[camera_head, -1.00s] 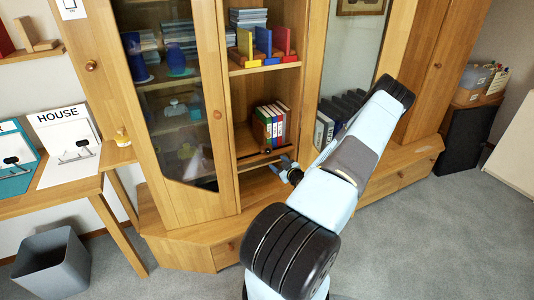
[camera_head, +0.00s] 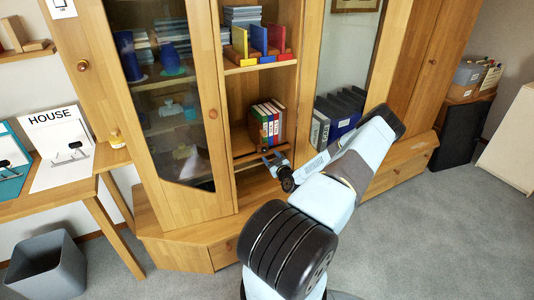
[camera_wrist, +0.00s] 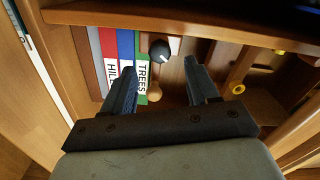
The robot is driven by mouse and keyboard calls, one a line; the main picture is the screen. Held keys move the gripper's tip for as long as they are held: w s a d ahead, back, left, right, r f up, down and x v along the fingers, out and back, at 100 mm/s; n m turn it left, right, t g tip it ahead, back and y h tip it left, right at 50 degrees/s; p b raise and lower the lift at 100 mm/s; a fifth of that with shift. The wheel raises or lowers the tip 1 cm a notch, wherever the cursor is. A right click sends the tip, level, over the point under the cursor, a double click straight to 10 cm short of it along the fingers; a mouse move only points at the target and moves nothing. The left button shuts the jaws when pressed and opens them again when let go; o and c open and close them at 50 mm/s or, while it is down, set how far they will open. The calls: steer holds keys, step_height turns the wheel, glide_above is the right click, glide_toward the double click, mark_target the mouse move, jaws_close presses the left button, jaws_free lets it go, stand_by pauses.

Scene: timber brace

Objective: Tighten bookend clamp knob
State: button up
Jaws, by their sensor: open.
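A dark round clamp knob (camera_wrist: 160,51) with a pale mark shows in the wrist view, in front of a light wooden block (camera_wrist: 174,44) at the right end of a row of binders. My gripper (camera_wrist: 162,66) is open and empty. The knob appears between its fingertips in the picture, apart from both of them. In the head view my gripper (camera_head: 274,160) is in front of the open cabinet bay, just below the shelf with the binders (camera_head: 267,123). The knob cannot be made out there.
The binders in the wrist view (camera_wrist: 118,60) read "TREES" and "HIL…". A small wooden ball (camera_wrist: 154,93) shows between my fingers. A shelf edge (camera_wrist: 200,22) crosses above. The glass door (camera_head: 165,100) is left of the bay. Coloured bookends (camera_head: 262,42) stand on the shelf above.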

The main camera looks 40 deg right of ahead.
mark_target(265, 151)
steer(key=shift+x, duration=2.6)
steer(key=c, duration=1)
steer(key=shift+d, duration=0.1)
steer(key=shift+c, duration=0.2)
